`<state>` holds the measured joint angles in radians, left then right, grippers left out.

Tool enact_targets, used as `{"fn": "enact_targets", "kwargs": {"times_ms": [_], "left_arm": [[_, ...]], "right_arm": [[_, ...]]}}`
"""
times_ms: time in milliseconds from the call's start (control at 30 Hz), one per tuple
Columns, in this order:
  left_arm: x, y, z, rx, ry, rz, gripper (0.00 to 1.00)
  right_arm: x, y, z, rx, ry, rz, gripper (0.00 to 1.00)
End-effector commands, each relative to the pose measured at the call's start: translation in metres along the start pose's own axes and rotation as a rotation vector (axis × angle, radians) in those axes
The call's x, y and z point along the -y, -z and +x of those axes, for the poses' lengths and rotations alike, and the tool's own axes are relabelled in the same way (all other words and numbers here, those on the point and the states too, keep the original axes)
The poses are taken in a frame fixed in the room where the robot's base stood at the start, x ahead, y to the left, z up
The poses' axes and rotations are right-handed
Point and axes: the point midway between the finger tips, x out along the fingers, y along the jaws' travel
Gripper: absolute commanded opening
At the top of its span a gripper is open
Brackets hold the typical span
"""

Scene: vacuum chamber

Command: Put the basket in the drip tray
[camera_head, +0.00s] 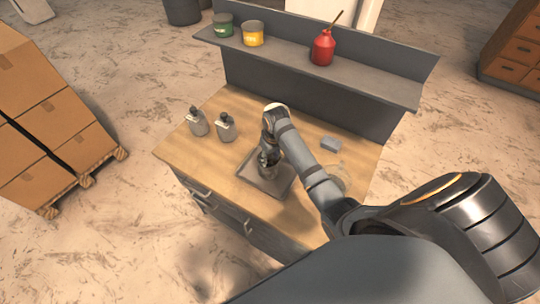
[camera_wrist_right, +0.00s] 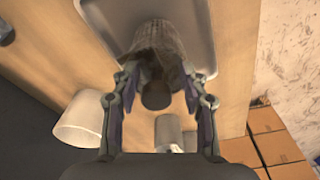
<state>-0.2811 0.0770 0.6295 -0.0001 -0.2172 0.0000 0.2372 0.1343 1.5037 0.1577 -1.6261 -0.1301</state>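The grey, shallow drip tray (camera_head: 253,186) lies on the wooden bench top, near its front edge. It also shows at the top of the wrist view (camera_wrist_right: 108,22). The basket (camera_wrist_right: 162,42), a grey mesh cylinder with a dark round end part, is between the fingers of my right gripper (camera_wrist_right: 158,75). Both fingers appear to touch its sides. In the head view my right gripper (camera_head: 267,160) points down over the tray and largely hides the basket. Whether the basket touches the tray floor cannot be told. My left gripper is out of view.
Two grey bottles (camera_head: 198,124) (camera_head: 226,128) stand left of the tray. A small grey-blue block (camera_head: 331,144) and a clear round object (camera_head: 336,178) lie to the right. The raised shelf (camera_head: 290,60) holds cans and a red oiler (camera_head: 322,48). Boxes (camera_head: 50,110) stand at left.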

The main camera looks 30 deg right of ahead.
Motion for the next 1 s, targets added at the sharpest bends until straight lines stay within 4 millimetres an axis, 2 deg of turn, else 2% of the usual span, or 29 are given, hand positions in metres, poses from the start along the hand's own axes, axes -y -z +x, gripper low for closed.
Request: {"fn": "enact_targets", "kwargs": {"times_ms": [33, 100, 200, 267, 367, 500, 567, 800, 867, 1000], "left_arm": [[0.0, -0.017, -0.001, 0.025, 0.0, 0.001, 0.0], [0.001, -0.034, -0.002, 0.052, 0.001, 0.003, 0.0], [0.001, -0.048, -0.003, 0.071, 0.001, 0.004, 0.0], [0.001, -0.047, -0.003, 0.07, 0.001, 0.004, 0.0], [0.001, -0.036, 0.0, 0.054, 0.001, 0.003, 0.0], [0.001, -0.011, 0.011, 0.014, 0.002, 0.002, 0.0], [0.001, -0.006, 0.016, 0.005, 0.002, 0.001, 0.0], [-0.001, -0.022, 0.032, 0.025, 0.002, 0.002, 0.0], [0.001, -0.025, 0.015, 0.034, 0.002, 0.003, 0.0], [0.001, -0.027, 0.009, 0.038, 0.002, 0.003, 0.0]], "right_arm": [[0.0, 0.001, 0.0, -0.001, 0.0, 0.0, 0.52], [0.0, 0.001, -0.001, -0.002, 0.0, 0.0, 0.52], [0.0, 0.001, -0.001, -0.002, 0.0, 0.0, 0.52], [0.0, 0.001, -0.001, -0.003, 0.0, 0.0, 0.52], [0.0, 0.002, -0.005, -0.004, 0.0, 0.0, 0.52], [-0.001, 0.002, -0.027, -0.01, -0.002, -0.001, 0.52], [-0.001, 0.003, -0.042, -0.01, -0.003, -0.001, 0.52], [-0.001, 0.002, -0.097, -0.007, -0.002, -0.001, 0.52], [0.0, 0.002, -0.115, -0.005, -0.001, 0.0, 0.52], [0.0, 0.001, -0.123, -0.003, 0.0, 0.0, 0.52]]}}
